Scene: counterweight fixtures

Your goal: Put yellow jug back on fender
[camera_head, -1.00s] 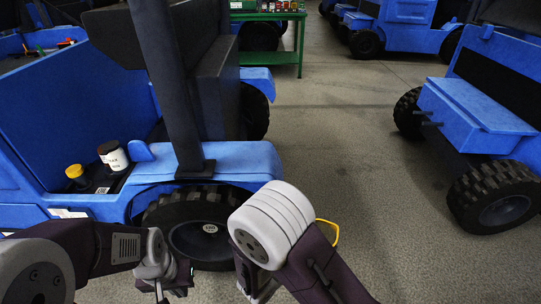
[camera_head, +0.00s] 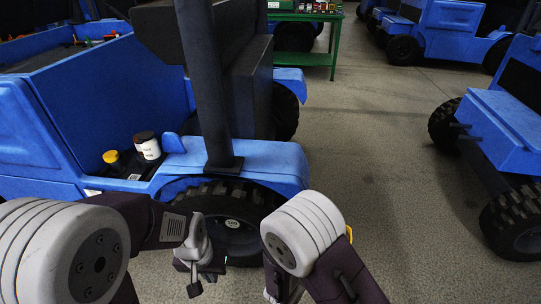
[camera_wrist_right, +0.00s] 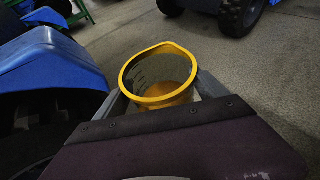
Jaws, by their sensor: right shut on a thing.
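The yellow jug (camera_wrist_right: 188,92) is in the right wrist view, with an open round mouth facing the camera. My right gripper (camera_wrist_right: 163,90) is shut on it, one grey finger on each side. In the head view only a sliver of the jug (camera_head: 349,233) shows behind my right arm. The blue fender (camera_head: 255,158) arches over the near tyre of the left vehicle. It also shows at the left of the right wrist view (camera_wrist_right: 50,62), apart from the jug. My left gripper (camera_head: 194,278) is low in front of the tyre; its jaw opening is unclear.
A dark post (camera_head: 204,90) rises from the fender. A white jar with a dark lid (camera_head: 147,147) and a yellow-capped container (camera_head: 111,157) stand left of the fender. Another blue vehicle (camera_head: 510,125) is at the right. Open floor (camera_head: 385,150) lies between; a green table (camera_head: 318,58) stands behind.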

